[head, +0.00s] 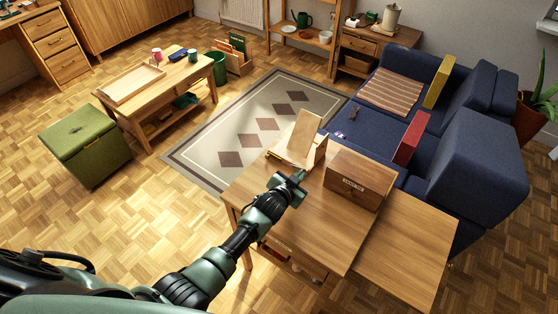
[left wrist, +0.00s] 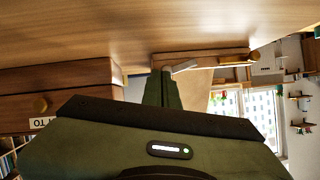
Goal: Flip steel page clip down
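A wooden book stand (head: 304,131) with an upright sloping board stands on the wooden desk (head: 316,225). In the left wrist view, which looks upside down, the stand's ledge (left wrist: 205,59) crosses the upper middle. A small grey metal strip, apparently the steel page clip (left wrist: 184,66), sticks out at the ledge beside my left fingertips. I cannot make out the clip in the head view. My left gripper (head: 299,178) is just in front of the stand. In the left wrist view its fingers (left wrist: 163,76) look closed together, with nothing visible between them. My right gripper is not in view.
A labelled wooden box (head: 358,180) stands on the desk right of the stand. The desk's near surface is clear. A patterned rug (head: 220,140) lies beyond.

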